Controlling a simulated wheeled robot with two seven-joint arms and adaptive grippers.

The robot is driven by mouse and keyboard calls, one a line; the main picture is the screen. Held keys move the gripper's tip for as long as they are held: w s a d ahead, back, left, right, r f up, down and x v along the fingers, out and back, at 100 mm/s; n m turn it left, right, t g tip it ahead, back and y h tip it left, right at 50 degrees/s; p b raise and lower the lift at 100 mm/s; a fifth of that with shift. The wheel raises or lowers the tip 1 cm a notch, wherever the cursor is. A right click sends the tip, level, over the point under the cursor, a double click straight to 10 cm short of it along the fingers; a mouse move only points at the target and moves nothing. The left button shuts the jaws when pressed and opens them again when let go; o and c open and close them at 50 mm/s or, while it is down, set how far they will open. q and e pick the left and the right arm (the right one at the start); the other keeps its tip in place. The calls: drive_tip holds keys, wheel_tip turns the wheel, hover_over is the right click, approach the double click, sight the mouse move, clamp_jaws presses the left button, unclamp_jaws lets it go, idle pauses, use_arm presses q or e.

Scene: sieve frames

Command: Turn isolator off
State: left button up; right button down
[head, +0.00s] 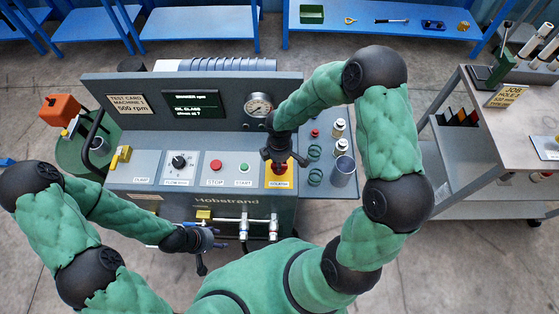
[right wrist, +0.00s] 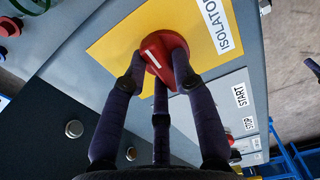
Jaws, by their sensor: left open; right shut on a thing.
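The isolator is a red knob with a white mark (right wrist: 166,55) on a yellow plate (right wrist: 115,48). Its label reads ISOLATOR (right wrist: 219,20). In the head view the yellow plate (head: 287,183) is at the right end of the grey machine panel, mostly under my right gripper (head: 278,160). In the right wrist view my right gripper (right wrist: 160,82) has its dark fingers closed around the red knob. The white mark lies slantwise to the plate. My left gripper (head: 205,247) is open and empty, low in front of the machine, left of the pipe fittings.
The panel also holds a flow knob (head: 178,162), a red stop button (head: 215,165), a green start button (head: 244,167), a dark display (head: 192,105) and a gauge (head: 259,104). Bottles and a metal cup (head: 343,171) stand right of the isolator. A trolley (head: 470,130) is further right.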

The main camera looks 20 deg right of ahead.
idle(0.3)
drive_tip(key=c, duration=1)
unclamp_jaws()
wheel_tip(320, 180, up, 12)
drive_tip(key=shift+r, duration=0.1)
